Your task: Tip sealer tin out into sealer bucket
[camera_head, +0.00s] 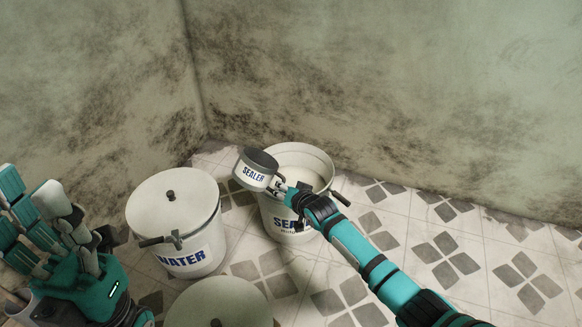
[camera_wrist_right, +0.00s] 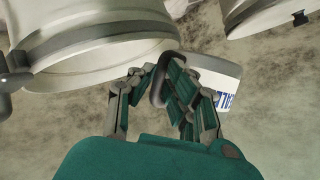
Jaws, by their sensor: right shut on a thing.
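The sealer tin (camera_head: 256,169) is a small white tin with a dark top and a blue SEALER label. It is slightly tilted at the left rim of the open white sealer bucket (camera_head: 287,224); I cannot tell whether they touch. My right gripper (camera_head: 284,188) is shut on the tin's dark handle, over the front of the bucket. In the right wrist view, the gripper (camera_wrist_right: 160,88) holds the handle, the tin (camera_wrist_right: 215,78) is partly hidden behind the fingers, and a bucket (camera_wrist_right: 90,50) is close by. My left gripper (camera_head: 35,205) is empty, fingers spread, at the left edge.
A lidded white bucket marked WATER (camera_head: 178,220) stands left of the sealer bucket. Another lidded bucket (camera_head: 220,305) is at the bottom edge. Stained walls (camera_head: 380,90) meet in a corner behind. The tiled floor (camera_head: 440,250) at right is clear apart from my arm.

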